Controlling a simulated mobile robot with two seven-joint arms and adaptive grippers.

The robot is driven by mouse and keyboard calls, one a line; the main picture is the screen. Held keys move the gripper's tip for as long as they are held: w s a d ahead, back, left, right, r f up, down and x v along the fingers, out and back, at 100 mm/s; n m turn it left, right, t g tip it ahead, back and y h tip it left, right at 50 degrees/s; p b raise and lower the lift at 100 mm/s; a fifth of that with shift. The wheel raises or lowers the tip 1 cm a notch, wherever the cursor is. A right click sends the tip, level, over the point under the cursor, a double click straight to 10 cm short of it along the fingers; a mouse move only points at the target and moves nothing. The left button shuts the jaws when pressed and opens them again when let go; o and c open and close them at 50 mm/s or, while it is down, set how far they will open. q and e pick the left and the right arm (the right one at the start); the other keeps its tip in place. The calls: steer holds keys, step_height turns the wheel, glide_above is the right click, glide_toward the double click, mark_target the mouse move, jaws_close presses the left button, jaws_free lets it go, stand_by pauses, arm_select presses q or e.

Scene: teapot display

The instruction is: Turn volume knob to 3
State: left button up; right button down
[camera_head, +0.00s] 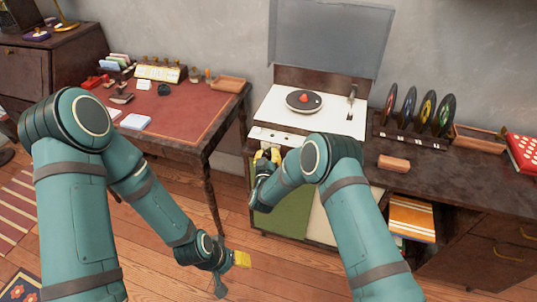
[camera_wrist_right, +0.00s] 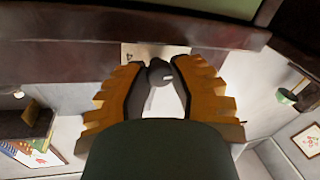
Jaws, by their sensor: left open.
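The record player (camera_head: 330,112) has a white top and a pale front panel (camera_head: 280,137) with small controls. My right gripper (camera_head: 267,156) is at the left part of this panel and hides part of it. In the right wrist view, a small dark round knob (camera_wrist_right: 158,72) sits between the yellow-and-black fingertips (camera_wrist_right: 158,66), which appear to close on it from both sides. A pale plate with a small mark (camera_wrist_right: 130,55) lies beyond. The knob's setting and any numbers cannot be read. My left gripper (camera_head: 242,259) is open and empty, low over the floor.
The lid (camera_head: 330,35) stands raised behind the turntable. Upright records (camera_head: 415,112) and a brown block (camera_head: 394,163) are to the right on the dark cabinet. A red-topped desk (camera_head: 180,115) stands left. Wooden floor (camera_head: 165,215) is free between the arms.

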steer(key=shift+m+t+h, duration=0.4)
steer(key=shift+m+t, duration=0.1)
steer(key=shift+m, duration=2.4)
steer(key=c, duration=0.7)
jaws_free()
steer(key=shift+w, duration=0.1)
steer(key=shift+c, duration=0.2)
steer(key=s, duration=0.7)
steer(key=shift+s+a+f, duration=0.25)
steer(key=shift+a+f, duration=0.15)
